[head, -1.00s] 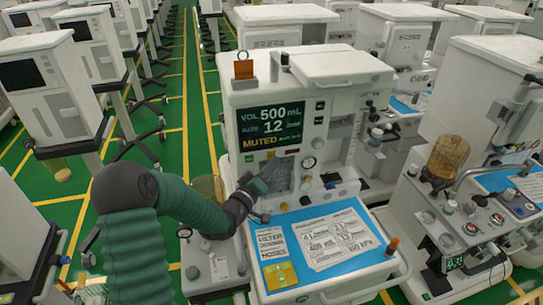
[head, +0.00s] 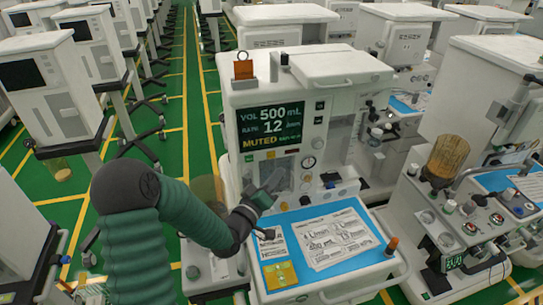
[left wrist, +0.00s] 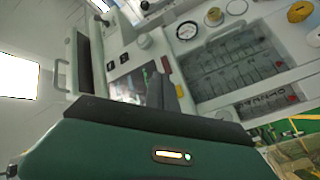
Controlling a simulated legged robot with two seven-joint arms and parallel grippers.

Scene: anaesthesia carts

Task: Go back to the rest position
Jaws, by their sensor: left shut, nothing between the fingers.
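My left arm comes in from the left in the head view, in a green sleeve. My left gripper (head: 268,197) is shut and empty. It is in front of the lower panel of the anaesthesia cart (head: 240,100), above the left back part of its blue work surface (head: 360,211). In the left wrist view the gripper's dark fingers (left wrist: 168,85) point at the cart's front, with a gauge (left wrist: 187,30) and knobs near. I cannot tell whether the fingers touch the panel. My right gripper is not in view.
The cart's screen (head: 271,125) reads 500 mL, 12 and MUTED. Printed sheets (head: 335,238) and a yellow pad (head: 280,275) lie on the blue surface. Another cart with an amber canister (head: 447,157) stands at the right.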

